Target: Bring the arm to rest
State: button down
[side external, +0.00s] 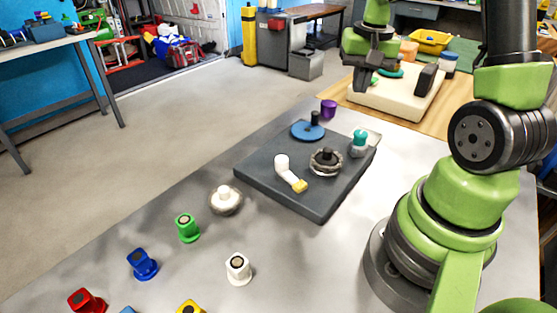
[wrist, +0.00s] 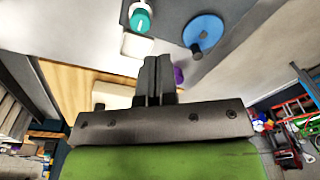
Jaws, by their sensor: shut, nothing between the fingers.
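My gripper (side external: 364,78) is raised at the back of the side external view, over a cream block and beyond the dark slab. Its two dark fingers are together with nothing between them in the wrist view (wrist: 153,72). The dark grey slab (side external: 260,188) lies on the grey table. It holds a blue disc (side external: 307,130) with a dark knob, a teal-and-white piece (side external: 359,143), a grey round brush (side external: 326,161) with a black knob, and a white piece with a yellow tip (side external: 283,165). My gripper touches none of these.
A purple cup (side external: 328,109) stands near the slab's back corner. The cream block (side external: 395,100) sits on a wooden surface. A white-knobbed brush (side external: 225,199) and green (side external: 187,228), blue (side external: 142,264), red (side external: 86,301), white (side external: 238,268) and yellow (side external: 189,307) pieces stand in front.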

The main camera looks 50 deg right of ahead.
jog(key=a+r+n+t, duration=0.3)
jog(key=a+r, duration=0.5)
jog(key=a, duration=0.2)
jog(key=s+a+r+n+t+y, duration=0.2)
jog(key=s+a+r+n+t, duration=0.1)
jog(key=s+a, duration=0.5)
jog(key=shift+a+r+n, duration=0.5)
jog(key=shift+a, duration=0.6)
